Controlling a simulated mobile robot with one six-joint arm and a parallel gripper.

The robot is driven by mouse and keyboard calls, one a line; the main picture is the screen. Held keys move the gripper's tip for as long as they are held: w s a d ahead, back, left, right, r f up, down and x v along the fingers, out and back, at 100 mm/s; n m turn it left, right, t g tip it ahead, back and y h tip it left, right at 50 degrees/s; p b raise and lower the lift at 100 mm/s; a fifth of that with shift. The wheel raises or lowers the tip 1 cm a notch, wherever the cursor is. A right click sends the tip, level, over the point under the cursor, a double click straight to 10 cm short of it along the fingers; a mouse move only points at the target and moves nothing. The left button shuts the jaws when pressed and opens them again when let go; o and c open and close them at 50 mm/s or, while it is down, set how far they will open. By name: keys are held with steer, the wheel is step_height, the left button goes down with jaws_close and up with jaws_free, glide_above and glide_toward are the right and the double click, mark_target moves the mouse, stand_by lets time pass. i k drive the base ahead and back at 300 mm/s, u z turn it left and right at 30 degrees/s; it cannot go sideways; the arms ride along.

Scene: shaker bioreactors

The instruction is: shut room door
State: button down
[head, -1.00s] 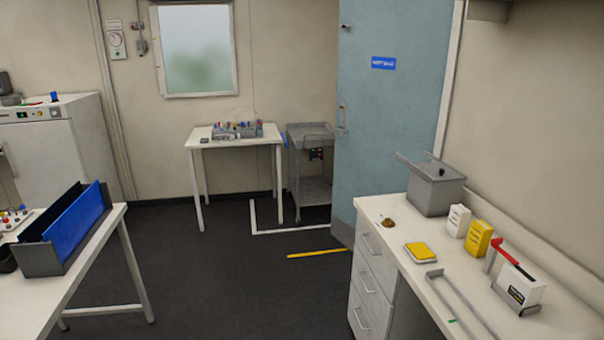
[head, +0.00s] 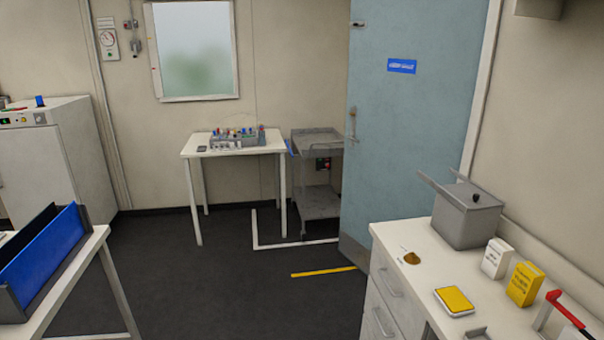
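The room door (head: 412,140) is a light blue panel with a blue sign (head: 402,66), on the right side of the head view. It stands open, swung into the room, its hinge side by the white frame (head: 484,85) on the right wall. Its handle (head: 351,125) is near its left, free edge. The door's lower right part is hidden behind the white counter. My gripper is not in view.
A white counter with drawers (head: 395,285) stands in front of the door's right part, bearing a grey bin (head: 467,215) and boxes. A grey trolley (head: 318,202) stands just left of the door, beside a white table (head: 188,151). The dark floor (head: 200,285) in the middle is clear.

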mark_target(413, 65)
steer(key=u, duration=0.2)
steer(key=i, duration=2.3)
steer(key=u, duration=0.5)
steer(key=i, duration=1.55)
steer(key=u, duration=0.15)
